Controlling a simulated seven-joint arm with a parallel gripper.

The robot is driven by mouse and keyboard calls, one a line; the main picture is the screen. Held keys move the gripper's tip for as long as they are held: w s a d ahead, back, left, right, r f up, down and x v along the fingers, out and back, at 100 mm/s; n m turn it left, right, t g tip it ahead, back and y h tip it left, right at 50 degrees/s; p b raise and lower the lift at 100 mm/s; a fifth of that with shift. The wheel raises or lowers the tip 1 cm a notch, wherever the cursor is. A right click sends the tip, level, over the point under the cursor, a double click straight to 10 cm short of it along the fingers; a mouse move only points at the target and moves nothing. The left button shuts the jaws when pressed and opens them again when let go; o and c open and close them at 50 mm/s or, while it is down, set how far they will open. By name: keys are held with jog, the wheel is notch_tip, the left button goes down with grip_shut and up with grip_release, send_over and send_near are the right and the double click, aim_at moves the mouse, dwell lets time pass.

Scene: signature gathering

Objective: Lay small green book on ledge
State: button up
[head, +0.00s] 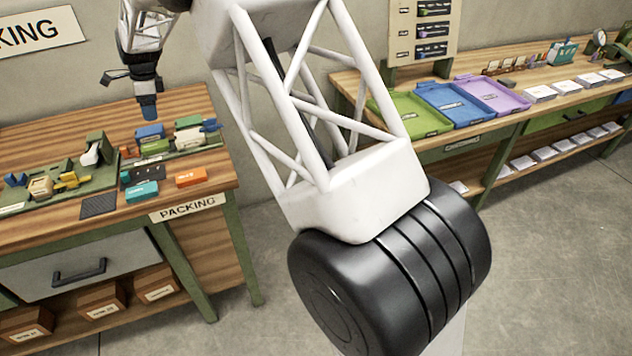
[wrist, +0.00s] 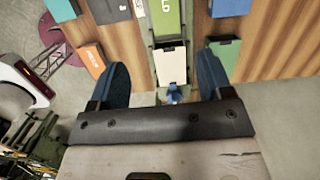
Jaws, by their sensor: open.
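My gripper (head: 148,112) is open and empty above the packing table. In the wrist view its blue fingers (wrist: 165,85) stand apart over the table, with a cream block (head: 188,136) below. Two green pieces could be the small green book; I cannot tell which is. A dark green flat one (head: 187,122) lies behind the cream block, and shows right of the fingers in the wrist view (wrist: 222,60). A brighter green one (head: 155,147) lies left of the cream block, and shows lettered at the top of the wrist view (wrist: 167,17). I cannot tell which surface is the ledge.
A blue book (head: 150,131) lies left of the dark green piece. Orange (head: 191,177) and teal (head: 140,191) boxes lie near the table's front. A green station with tools (head: 60,190) stands at left. Colored trays (head: 452,103) sit on the other bench.

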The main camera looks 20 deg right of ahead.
jog(key=s+d+r+n, duration=0.3)
jog(key=s+d+r, duration=0.25)
jog(key=s, duration=0.35)
jog(key=s+d+r+n+t, duration=0.1)
jog(key=s+d+r+n, duration=0.25)
jog(key=s+d, duration=0.45)
jog(key=s+d+r+n, duration=0.2)
jog(key=s+d+r, duration=0.3)
jog(key=s, duration=0.5)
jog(key=s+d+f+n, duration=0.1)
jog(key=s+d+n, duration=0.2)
jog(key=s, duration=0.7)
jog(key=s+d+f+n+t+h, duration=0.1)
jog(key=s+d+f+n, duration=0.1)
jog(key=s, duration=0.9)
jog(key=s+d+f+n+h, duration=0.1)
jog(key=s+d+n, duration=0.3)
jog(key=s, duration=0.7)
jog(key=shift+d+f+t, duration=0.3)
jog(key=shift+d+f, duration=0.4)
jog(key=shift+d, duration=0.1)
